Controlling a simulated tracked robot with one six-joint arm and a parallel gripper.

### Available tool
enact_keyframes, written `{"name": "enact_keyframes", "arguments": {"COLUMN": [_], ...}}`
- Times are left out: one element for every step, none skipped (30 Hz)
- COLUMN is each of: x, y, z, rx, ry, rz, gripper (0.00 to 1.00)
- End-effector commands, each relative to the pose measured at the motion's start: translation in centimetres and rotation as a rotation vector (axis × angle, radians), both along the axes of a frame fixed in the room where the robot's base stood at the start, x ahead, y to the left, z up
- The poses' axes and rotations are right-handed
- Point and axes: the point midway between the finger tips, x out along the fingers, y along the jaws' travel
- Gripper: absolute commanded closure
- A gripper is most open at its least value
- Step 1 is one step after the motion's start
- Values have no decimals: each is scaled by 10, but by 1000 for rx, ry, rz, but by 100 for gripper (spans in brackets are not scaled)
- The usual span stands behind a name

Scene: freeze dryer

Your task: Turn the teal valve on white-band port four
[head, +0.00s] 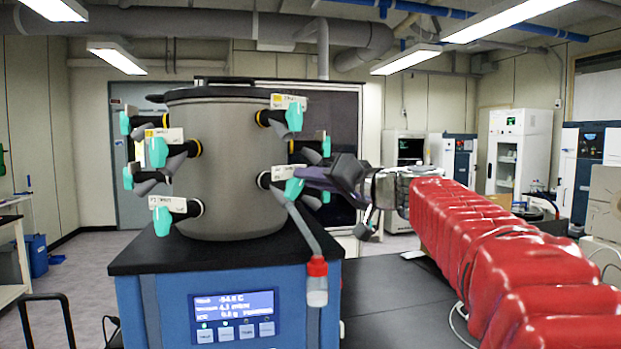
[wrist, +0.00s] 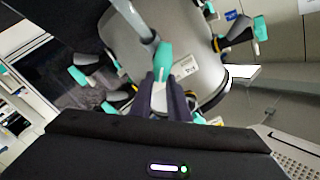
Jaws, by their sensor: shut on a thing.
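The grey drum of the freeze dryer (head: 232,150) carries several ports with teal valves and white tags. The teal valve (head: 294,188) is on the lower right port, whose band looks white. It also shows in the wrist view (wrist: 164,58). My gripper (head: 306,181) reaches in from the right and is shut on this valve. In the wrist view my dark fingers (wrist: 163,88) meet at the valve's near end. A white tag (head: 283,173) sits just above it; its writing is too small to read. A glass tube with a red-capped flask (head: 317,285) hangs below this port.
Another teal valve (head: 294,117) sits above on a yellow-band port, and one (head: 326,145) is close behind my gripper. More valves (head: 158,152) are on the left side. The blue base with a display (head: 233,304) stands below. The dark bench (head: 390,290) is clear at right.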

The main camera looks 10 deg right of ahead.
Motion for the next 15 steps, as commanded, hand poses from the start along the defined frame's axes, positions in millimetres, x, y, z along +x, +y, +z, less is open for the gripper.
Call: {"name": "enact_keyframes", "arguments": {"x": [1,2,2,2,2,3,3,3,3,3,3,4,4,4,4], "y": [-2,-2,-2,-3,-3,-3,-4,-4,-4,-5,-5,-5,-5,-5,-6], "z": [-1,-1,-2,-2,-3,-3,-4,-4,-5,-5,-5,-6,-6,-6,-6], "rx": [37,61,91,113,133,161,180,198,219,234,248,265,276,286,297], "ry": [20,34,51,64,76,90,101,111,123,132,140,150,156,162,169], "rz": [-2,-2,-2,-2,-2,-2,-2,-2,-2,-2,-2,-2,-2,-2,-2], "gripper": [100,100,100,100,100,100,100,100,100,100,100,100,100,100,100]}}
